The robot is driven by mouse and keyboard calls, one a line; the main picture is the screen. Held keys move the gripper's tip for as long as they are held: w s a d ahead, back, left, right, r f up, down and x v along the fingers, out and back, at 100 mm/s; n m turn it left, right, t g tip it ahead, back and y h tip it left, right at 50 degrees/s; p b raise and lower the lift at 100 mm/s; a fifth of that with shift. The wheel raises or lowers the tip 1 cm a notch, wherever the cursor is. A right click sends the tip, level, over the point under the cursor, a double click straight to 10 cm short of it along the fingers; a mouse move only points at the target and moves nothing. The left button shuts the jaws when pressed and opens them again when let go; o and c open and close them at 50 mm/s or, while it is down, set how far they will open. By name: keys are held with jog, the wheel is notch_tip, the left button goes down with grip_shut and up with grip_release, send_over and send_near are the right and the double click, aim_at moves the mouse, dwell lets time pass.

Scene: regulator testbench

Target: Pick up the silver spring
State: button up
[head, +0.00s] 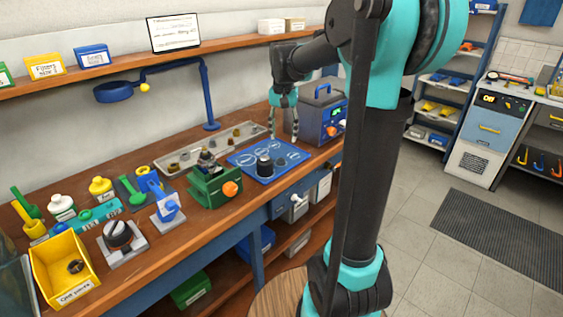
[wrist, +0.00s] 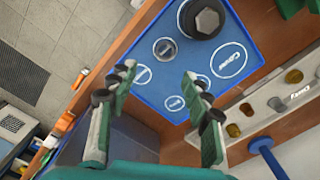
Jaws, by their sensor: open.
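My gripper (head: 283,137) is open and empty, pointing down above the back right part of the blue mat (head: 240,160). In the wrist view its two fingers (wrist: 158,76) stand wide apart over the mat (wrist: 225,82). A small grey metal part (head: 281,162) sits in a white ring on the mat; it also shows in the wrist view (wrist: 165,48), just beyond the fingertips. I cannot tell whether it is the silver spring. Its coils are too small to make out. A larger black round part (wrist: 205,20) stands beside it, apart from the fingers.
A grey tray (head: 178,164) with several small brass and grey parts lies behind the mat. A grey-blue box with a handle (head: 318,112) stands close right of my gripper. A green vise (head: 212,188) and blue lamp post (head: 207,95) stand to the left.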

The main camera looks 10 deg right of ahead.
notch_tip(320, 180, down, 4)
jog(key=shift+r, duration=0.1)
jog(key=shift+a+f, duration=0.25)
jog(key=shift+f, duration=1.05)
jog(key=shift+a+f, duration=0.25)
jog(key=shift+f, duration=1.05)
jog(key=shift+c, duration=0.4)
jog(key=c, duration=0.9)
